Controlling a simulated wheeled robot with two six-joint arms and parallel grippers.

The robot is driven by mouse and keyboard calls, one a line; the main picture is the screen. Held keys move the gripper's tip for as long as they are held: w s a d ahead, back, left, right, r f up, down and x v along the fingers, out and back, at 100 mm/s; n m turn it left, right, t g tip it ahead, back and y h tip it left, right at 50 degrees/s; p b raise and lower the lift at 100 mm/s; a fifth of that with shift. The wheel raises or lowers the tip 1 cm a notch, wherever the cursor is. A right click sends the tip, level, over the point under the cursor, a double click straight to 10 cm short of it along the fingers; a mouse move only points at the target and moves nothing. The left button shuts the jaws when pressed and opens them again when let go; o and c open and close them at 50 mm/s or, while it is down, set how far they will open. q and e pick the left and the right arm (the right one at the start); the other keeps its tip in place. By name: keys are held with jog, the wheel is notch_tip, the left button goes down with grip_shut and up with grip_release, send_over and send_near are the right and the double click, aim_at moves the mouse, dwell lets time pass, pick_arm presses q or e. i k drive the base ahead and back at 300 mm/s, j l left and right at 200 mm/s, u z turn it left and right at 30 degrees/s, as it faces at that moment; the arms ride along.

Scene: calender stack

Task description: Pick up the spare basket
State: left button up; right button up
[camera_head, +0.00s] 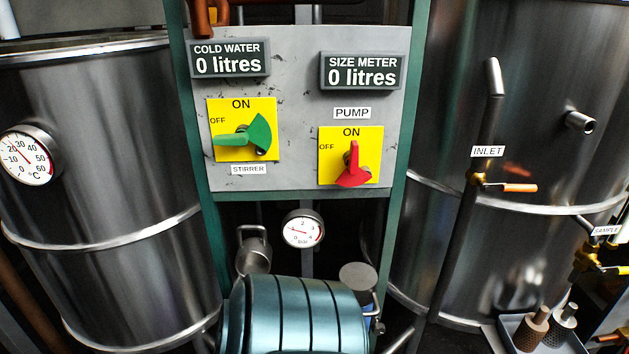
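Neither of my grippers is in view. A control panel (300,110) fills the middle. It carries a green stirrer knob (250,136) pointing left towards OFF and a red pump knob (353,165) pointing up towards ON. Two displays above them, cold water (230,60) and size meter (361,71), both read 0 litres.
Large steel tanks stand at left (110,150) and right (540,130). A ribbed teal motor (305,315) sits low in the middle. An orange-handled inlet valve (505,187) juts from the right pipe. A tray (508,331) at lower right holds two cylindrical items.

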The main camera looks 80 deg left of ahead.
aim_at(562, 324)
jog(key=i+l+u, duration=0.1)
jog(key=u, duration=0.3)
jog(key=i+l+u, duration=0.15)
jog(key=u, duration=0.3)
jog(key=i+l+u, duration=0.15)
jog(key=u, duration=0.25)
